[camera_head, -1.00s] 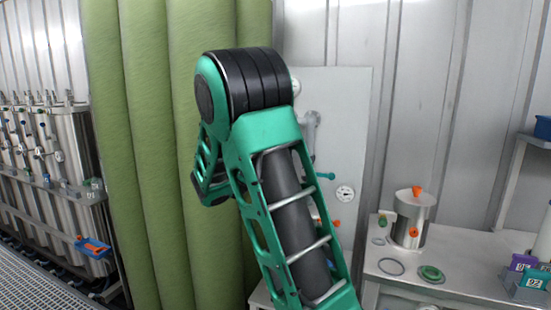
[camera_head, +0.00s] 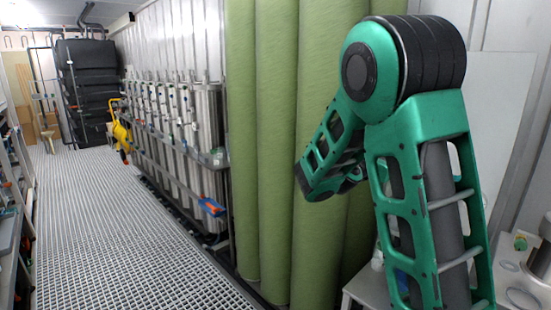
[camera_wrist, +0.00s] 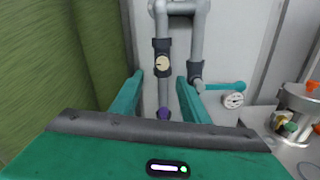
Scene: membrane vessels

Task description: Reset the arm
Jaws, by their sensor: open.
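My green and black arm (camera_head: 432,165) fills the right side of the head view. It is bent at a large black joint at the top, and a green link reaches down and left behind it. My gripper (camera_wrist: 160,76) shows in the wrist view with its two green fingers apart and nothing between them. Grey pipes with a round gauge (camera_wrist: 163,63) stand beyond the fingers. I cannot make out the fingertips in the head view.
Tall green columns (camera_head: 272,150) stand close beside my arm. A row of steel vessels (camera_head: 185,130) lines the wall. The grated aisle (camera_head: 110,230) on the left is clear. A steel pot (camera_wrist: 298,112) stands on a bench at the right of the wrist view.

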